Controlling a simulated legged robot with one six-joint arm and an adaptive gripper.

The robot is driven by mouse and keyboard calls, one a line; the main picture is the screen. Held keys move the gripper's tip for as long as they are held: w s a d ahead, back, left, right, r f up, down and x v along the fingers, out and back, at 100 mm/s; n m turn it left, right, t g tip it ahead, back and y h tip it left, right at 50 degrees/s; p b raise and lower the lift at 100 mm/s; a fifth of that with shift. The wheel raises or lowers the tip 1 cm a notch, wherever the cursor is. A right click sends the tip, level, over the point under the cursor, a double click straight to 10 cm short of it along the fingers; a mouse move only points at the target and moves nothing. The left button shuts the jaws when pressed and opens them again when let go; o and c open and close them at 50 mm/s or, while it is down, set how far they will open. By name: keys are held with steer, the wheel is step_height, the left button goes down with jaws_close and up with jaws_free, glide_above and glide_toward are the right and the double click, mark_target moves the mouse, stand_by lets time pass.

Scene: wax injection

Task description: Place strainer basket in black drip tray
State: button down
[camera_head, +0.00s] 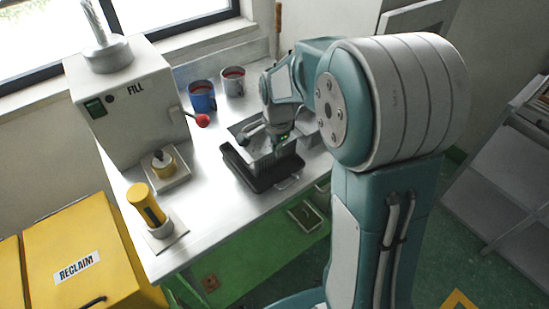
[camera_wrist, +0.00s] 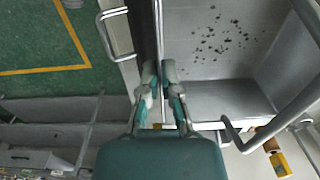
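The strainer basket (camera_head: 262,152) is a grey metal box with small dark holes in its floor, seen from above in the wrist view (camera_wrist: 215,50). In the head view it is over the black drip tray (camera_head: 243,175), with its lower part inside the tray's outline; I cannot tell whether it touches the tray floor. The tray lies on the steel table near its front edge, and its dark side shows in the wrist view (camera_wrist: 145,35). My gripper (camera_head: 282,138) is at the basket's right wall. In the wrist view its fingers (camera_wrist: 160,80) are closed on that thin wall.
A blue mug (camera_head: 202,97) and a grey mug (camera_head: 233,82) stand behind the tray. The FILL machine (camera_head: 125,105) with a red-knobbed lever (camera_head: 202,121) stands left. A yellow cylinder (camera_head: 146,204) stands at the front left. The table between it and the tray is clear.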

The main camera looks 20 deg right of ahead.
mark_target(275, 163)
steer(key=shift+a+f, duration=0.25)
steer(key=shift+f, duration=0.15)
step_height(275, 163, down, 2)
steer(key=shift+a+f, duration=0.15)
steer(key=shift+f, duration=0.4)
steer(key=shift+d, duration=0.4)
steer(key=c, duration=0.8)
jaws_free()
steer(key=shift+a, duration=0.25)
